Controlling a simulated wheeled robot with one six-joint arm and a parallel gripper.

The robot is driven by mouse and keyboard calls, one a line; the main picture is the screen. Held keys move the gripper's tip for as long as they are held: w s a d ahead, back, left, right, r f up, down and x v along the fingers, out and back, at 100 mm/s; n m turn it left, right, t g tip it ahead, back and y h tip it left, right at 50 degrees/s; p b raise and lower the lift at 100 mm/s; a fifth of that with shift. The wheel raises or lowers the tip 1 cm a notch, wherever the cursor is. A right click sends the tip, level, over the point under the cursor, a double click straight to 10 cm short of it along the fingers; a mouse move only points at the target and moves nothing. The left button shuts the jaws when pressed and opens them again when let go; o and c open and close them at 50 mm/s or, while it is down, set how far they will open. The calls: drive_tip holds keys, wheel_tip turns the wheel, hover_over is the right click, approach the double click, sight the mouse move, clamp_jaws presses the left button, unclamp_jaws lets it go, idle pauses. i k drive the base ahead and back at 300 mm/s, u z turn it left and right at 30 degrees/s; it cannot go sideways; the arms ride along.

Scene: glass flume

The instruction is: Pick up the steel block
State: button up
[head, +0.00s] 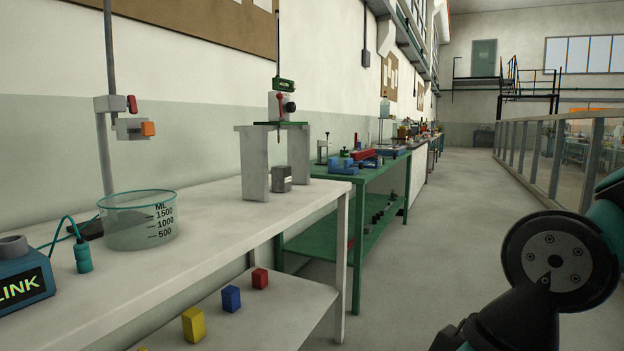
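A small grey metallic block (282,179), which looks like the steel block, stands on the white table (215,216) near its far right end. Part of my arm shows at the lower right, well apart from the table. My gripper is not in view.
A glass beaker (140,225) and a blue device (22,278) stand on the table's near left. Yellow (193,325), blue (231,298) and red (260,278) blocks lie on the lower shelf. A green bench (360,185) stands beyond. The floor (440,215) right of it is clear.

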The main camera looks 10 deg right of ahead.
sight(281, 176)
drive_tip(key=z, duration=0.5)
drive_tip(key=i, duration=1.2)
drive_tip(key=u, duration=0.35)
